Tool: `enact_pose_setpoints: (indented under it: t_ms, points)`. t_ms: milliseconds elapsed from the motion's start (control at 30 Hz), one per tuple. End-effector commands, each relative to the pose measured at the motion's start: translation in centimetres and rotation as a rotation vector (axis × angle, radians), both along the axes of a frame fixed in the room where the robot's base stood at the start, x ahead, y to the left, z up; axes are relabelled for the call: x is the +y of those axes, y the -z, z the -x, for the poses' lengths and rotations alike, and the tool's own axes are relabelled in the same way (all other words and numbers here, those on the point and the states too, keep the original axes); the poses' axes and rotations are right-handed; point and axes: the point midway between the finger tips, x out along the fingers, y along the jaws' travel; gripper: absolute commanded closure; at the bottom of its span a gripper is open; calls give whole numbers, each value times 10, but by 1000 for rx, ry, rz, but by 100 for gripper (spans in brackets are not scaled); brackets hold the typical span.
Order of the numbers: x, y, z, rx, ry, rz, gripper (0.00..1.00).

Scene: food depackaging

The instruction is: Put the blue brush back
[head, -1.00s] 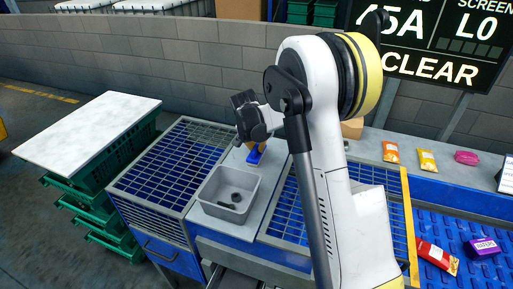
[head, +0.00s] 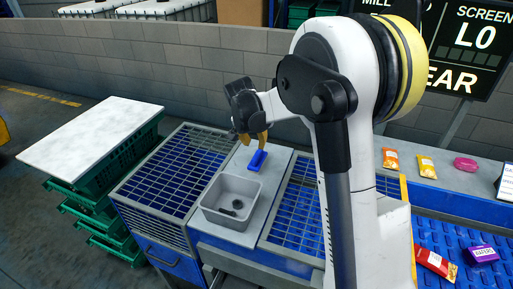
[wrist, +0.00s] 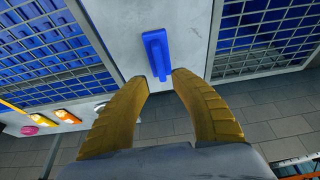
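The blue brush (head: 257,160) lies on the light grey strip between two blue grids, just behind the grey tub. It also shows in the wrist view (wrist: 157,50), top centre, lying on the grey surface beyond my fingertips. My gripper (wrist: 160,77) is open, its two yellow fingers apart with nothing between them. In the head view my gripper (head: 257,139) hangs above the far end of the brush, apart from it.
The grey tub (head: 208,206) stands in front of the brush with small dark items inside. Metal grids flank the strip. A white board (head: 90,137) rests on green crates at left. Several coloured packs, including a purple one (head: 483,254), lie at right. A block wall stands behind.

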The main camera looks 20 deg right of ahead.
Motion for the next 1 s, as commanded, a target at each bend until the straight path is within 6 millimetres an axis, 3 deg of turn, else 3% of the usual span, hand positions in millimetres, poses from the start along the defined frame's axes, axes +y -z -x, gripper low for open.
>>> enact_pose_setpoints:
  t_ms: [100,267,367,467,600,700,900,1000]
  points:
    - [5,-20,6,0,0,0,70]
    - [10,-33,12,-1,-8,0,70]
    - [17,-50,27,-9,-51,-1,70]
    - [30,-75,58,-23,-138,-3,70]
    - [53,-108,117,-58,-296,1,70]
    - [69,-121,160,-87,-409,11,70]
    - [95,-121,242,-153,-616,45,70]
    - [104,-113,271,-181,-694,64,70]
